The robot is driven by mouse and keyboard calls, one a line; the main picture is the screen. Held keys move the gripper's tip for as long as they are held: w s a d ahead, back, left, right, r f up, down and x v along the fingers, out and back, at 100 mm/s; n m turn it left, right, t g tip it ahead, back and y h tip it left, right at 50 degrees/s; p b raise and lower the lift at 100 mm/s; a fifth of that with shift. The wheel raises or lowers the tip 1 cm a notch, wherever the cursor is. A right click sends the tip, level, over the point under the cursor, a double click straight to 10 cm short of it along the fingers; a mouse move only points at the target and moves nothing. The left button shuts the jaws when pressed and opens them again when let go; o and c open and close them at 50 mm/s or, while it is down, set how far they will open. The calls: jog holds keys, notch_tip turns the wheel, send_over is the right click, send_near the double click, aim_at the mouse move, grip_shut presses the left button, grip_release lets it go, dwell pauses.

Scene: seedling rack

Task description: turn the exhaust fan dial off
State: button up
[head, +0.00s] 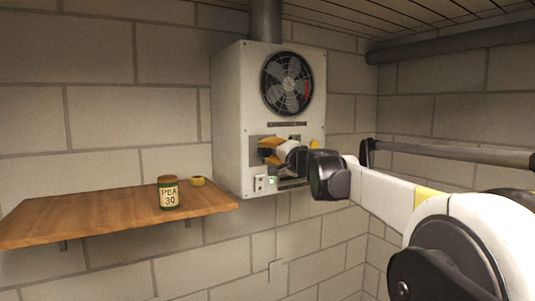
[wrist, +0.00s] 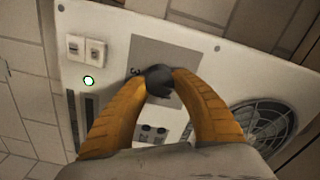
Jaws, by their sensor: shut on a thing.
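The exhaust fan unit is a white wall box (head: 228,120) with a round dark fan (head: 287,83) on its front; in the wrist view the fan (wrist: 262,128) is at the lower right. The dial (wrist: 158,77) is a small dark knob on a grey panel (wrist: 168,55) of the box. My gripper (wrist: 160,88) has yellow fingers closed on the dial from both sides. In the head view my gripper (head: 268,150) is at the box's front, and the dial is hidden by it. The dial's pointer and setting cannot be read.
Two white switches (wrist: 86,49) and a lit green light (wrist: 88,81) are beside the panel. A rail (head: 450,154) runs along the right wall.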

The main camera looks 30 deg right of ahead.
jog(key=shift+r+n, duration=0.1)
jog(key=shift+n, duration=0.5)
jog(key=o, duration=1.2)
jog(key=shift+o, duration=0.2)
jog(key=s, duration=1.2)
jog(key=shift+d, duration=0.25)
